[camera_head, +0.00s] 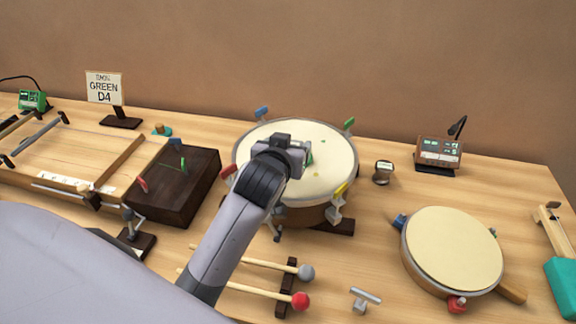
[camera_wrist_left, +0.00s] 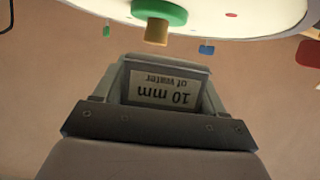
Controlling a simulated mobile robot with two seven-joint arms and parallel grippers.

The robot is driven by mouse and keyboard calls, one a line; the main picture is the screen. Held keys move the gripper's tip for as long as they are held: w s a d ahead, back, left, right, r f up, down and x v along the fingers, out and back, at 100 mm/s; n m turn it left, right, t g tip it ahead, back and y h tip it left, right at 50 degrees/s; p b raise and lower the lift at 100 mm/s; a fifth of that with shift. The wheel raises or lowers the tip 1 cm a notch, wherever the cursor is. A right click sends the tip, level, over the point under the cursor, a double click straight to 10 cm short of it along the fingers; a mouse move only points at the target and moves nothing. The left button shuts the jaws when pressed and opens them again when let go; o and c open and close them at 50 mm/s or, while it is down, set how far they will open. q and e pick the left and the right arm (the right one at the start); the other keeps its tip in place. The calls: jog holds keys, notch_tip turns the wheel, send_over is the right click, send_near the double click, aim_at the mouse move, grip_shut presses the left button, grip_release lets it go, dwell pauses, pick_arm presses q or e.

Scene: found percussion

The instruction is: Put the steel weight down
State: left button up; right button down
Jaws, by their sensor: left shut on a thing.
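My left gripper (camera_head: 303,150) is above the pale drum head (camera_head: 265,170) in the head view. It is shut on a grey block, which I take to be the steel weight (camera_wrist_left: 160,68). In the left wrist view the block sits between the fingers, with a pale label reading "10 mm of water" upside down. The gripper hides most of the block in the head view. A green disc with a brass-coloured stub (camera_wrist_left: 160,12) shows at the drum in the wrist view. I cannot tell whether the block touches the drum. My right gripper is not in view.
A small round metal piece (camera_head: 383,172) stands right of the drum. A tambourine-like drum (camera_head: 453,250), a meter (camera_head: 438,152), mallets (camera_head: 290,293), a dark wooden box (camera_head: 185,187) and a GREEN D4 sign (camera_head: 104,89) surround it. Bare table (camera_head: 370,225) lies between the two drums.

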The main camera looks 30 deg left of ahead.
pick_arm(q)
jog(key=shift+f, duration=2.5)
jog(key=shift+f+b, duration=0.2)
jog(key=shift+b, duration=0.15)
jog(key=o, duration=1.3)
jog(key=shift+r, duration=0.1)
